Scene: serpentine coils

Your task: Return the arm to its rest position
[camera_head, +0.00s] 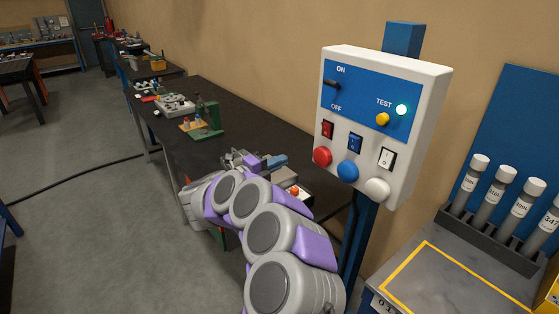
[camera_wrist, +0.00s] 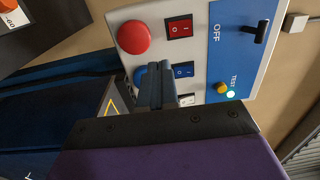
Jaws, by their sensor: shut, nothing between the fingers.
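My gripper (camera_wrist: 157,75) is shut and empty in the wrist view, its fingertips together in front of the control panel (camera_wrist: 238,20). The fingers partly cover the blue button (camera_wrist: 139,76). A gap between fingertips and panel cannot be judged in this view. In the head view my arm is folded, with grey and purple links below and left of the panel (camera_head: 438,105). The panel carries red (camera_head: 322,156), blue (camera_head: 347,170) and white (camera_head: 377,189) round buttons. The TEST lamp (camera_head: 401,110) glows green beside a yellow knob (camera_head: 383,119).
A dark workbench (camera_head: 240,125) with tools runs along the wall behind my arm. The panel's blue post (camera_head: 358,235) stands right of my arm. A rack (camera_head: 490,238) of labelled cylinders stands at right. Grey floor (camera_head: 90,230) is open at left, crossed by a cable.

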